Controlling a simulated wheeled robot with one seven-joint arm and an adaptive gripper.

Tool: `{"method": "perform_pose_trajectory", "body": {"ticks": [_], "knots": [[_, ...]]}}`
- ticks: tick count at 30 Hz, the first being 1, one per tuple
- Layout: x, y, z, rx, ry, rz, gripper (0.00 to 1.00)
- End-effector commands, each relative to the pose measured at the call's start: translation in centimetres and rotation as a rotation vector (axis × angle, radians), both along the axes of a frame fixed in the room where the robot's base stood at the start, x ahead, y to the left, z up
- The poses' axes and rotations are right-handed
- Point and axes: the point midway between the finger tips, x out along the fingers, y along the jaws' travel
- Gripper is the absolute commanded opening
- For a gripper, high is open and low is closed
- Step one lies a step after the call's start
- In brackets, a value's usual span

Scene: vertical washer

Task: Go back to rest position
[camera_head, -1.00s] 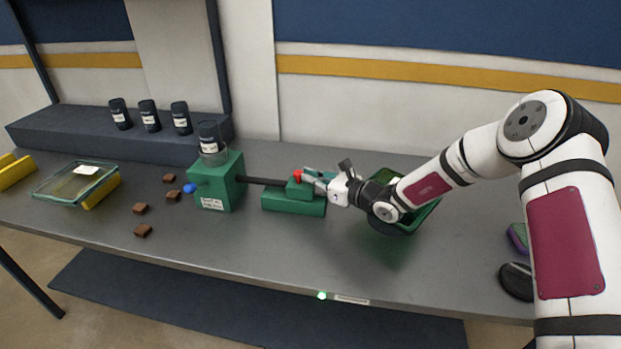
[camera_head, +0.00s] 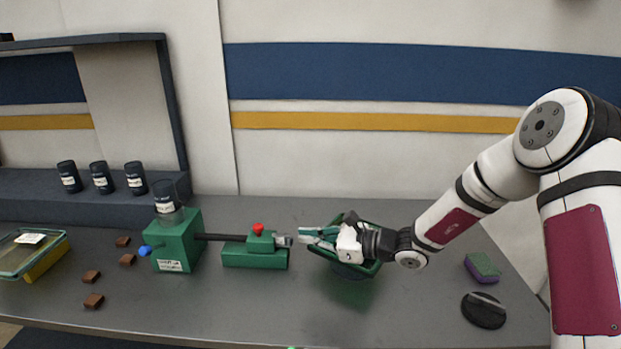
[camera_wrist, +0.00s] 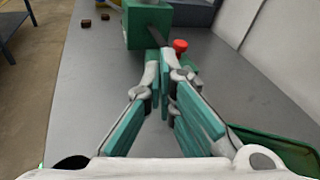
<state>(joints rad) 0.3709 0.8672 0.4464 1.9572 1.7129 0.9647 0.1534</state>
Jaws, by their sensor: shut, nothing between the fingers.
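My gripper (camera_head: 308,236) is in the middle of the head view, held above the table and pointing left. Its teal fingers are together with nothing between them. In the wrist view the gripper (camera_wrist: 162,95) points toward the green machine (camera_wrist: 146,25). In the head view the green machine (camera_head: 175,243) has a dark shaft running to a green block (camera_head: 254,257) with a red button (camera_head: 258,227). The fingertips are just right of the block; whether they touch it I cannot tell.
A green bin (camera_head: 372,268) lies behind and under my wrist. A sponge (camera_head: 482,267) and a black round object (camera_head: 484,310) are at the right. Several brown blocks (camera_head: 92,277), a glass tray (camera_head: 28,256) and dark cups (camera_head: 102,178) are at the left. The front middle of the table is clear.

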Motion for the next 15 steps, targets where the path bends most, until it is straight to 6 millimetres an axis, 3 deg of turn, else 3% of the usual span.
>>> {"method": "perform_pose_trajectory", "body": {"ticks": [3, 8, 15], "knots": [[-3.2, 0.7, 3.2, -0.137, -0.124, 0.14, 0.0], [-7.8, 0.6, 6.2, -0.324, -0.278, 0.322, 0.0], [-14.4, -1.4, 9.7, -0.609, -0.491, 0.564, 0.0]]}}
